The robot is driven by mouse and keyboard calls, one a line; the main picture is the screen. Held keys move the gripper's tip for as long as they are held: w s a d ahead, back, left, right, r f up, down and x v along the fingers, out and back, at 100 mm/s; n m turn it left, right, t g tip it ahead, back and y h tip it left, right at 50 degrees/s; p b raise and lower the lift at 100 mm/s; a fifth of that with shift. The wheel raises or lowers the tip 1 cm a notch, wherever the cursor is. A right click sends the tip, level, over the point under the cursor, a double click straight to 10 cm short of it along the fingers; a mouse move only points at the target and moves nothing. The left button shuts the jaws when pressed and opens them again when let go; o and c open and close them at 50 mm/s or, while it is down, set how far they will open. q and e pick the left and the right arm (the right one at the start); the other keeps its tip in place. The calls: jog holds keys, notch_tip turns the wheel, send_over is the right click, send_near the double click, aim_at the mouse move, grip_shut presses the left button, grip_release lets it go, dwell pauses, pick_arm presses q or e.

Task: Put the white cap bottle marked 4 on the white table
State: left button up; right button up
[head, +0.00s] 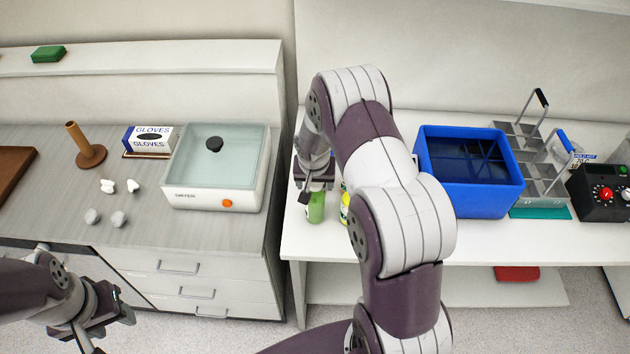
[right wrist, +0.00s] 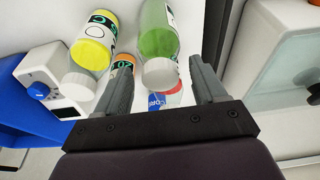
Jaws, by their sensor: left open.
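A green bottle (head: 316,208) with a white cap (right wrist: 161,74) stands at the left end of the white table (head: 335,246). A yellow bottle (head: 345,207) is beside it, mostly hidden by my right arm. The right wrist view shows the yellow bottle (right wrist: 95,42) with its white cap and an orange bottle (right wrist: 122,65) behind. I cannot read a clear 4 on any label. My right gripper (right wrist: 160,78) is open, its fingers on either side of the green bottle's cap, with gaps visible. My left gripper (head: 108,325) is open and empty at the lower left, away from the bottles.
A blue bin (head: 470,203), a grey rack (head: 541,182) and a black device with knobs (head: 603,195) stand further right on the table. The grey counter (head: 185,228) at left holds a lidded white box (head: 190,195) and a gloves box (head: 152,140). Bare table lies along the front.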

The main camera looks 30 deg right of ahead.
jog(key=shift+r+p, duration=0.3)
jog(key=b+v, duration=0.4)
jog(key=v, duration=0.7)
jog(key=s+a+n+g+y, duration=0.1)
jog(key=s+a+n, duration=0.3)
jog(key=s, duration=0.5)
jog(key=s+a+n+y, duration=0.1)
jog(key=s+a+n, duration=0.2)
jog(key=s+a, duration=0.4)
jog(key=f+b, duration=0.1)
jog(key=f, duration=0.1)
jog(key=f+b, duration=0.1)
jog(key=b, duration=0.1)
jog(key=f+b, duration=0.2)
jog(key=shift+s+d+f, duration=0.3)
jog(key=shift+s+f, duration=0.1)
